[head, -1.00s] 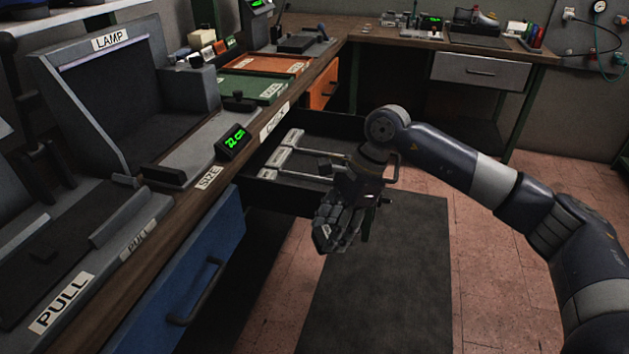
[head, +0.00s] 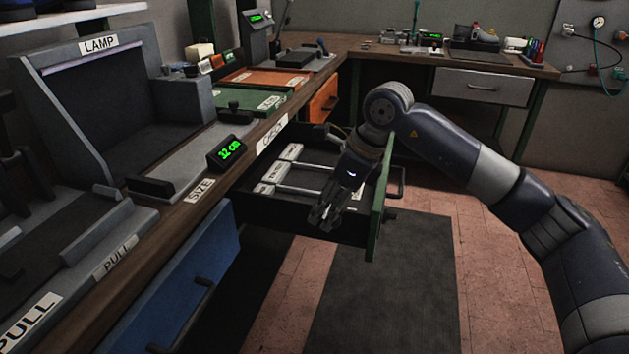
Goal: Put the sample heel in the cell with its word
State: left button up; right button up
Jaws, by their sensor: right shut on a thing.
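My right gripper (head: 328,212) hangs over the open drawer, fingers pointing down, near the drawer's green front (head: 379,212). It is shut on a small dark thing, taken as the sample heel, which the fingers hide almost wholly. The open drawer (head: 305,219) has pale dividers and several white word labels, such as one at the back (head: 290,152) and one on the left (head: 275,173). Another label (head: 357,191) shows partly beside the gripper. The words are too small to read surely. My left gripper is not in view.
The bench edge carries a SIZE label (head: 199,190) and a small green-lit display (head: 227,152). A lamp booth (head: 105,105) stands at the left. A blue drawer (head: 180,285) is below the bench. A far bench (head: 455,62) stands behind. The floor right of the drawer is clear.

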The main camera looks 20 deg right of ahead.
aim_at(324, 183)
jog(key=i+l, duration=0.2)
jog(key=i, duration=0.25)
jog(key=i+l, duration=0.25)
jog(key=i, duration=0.15)
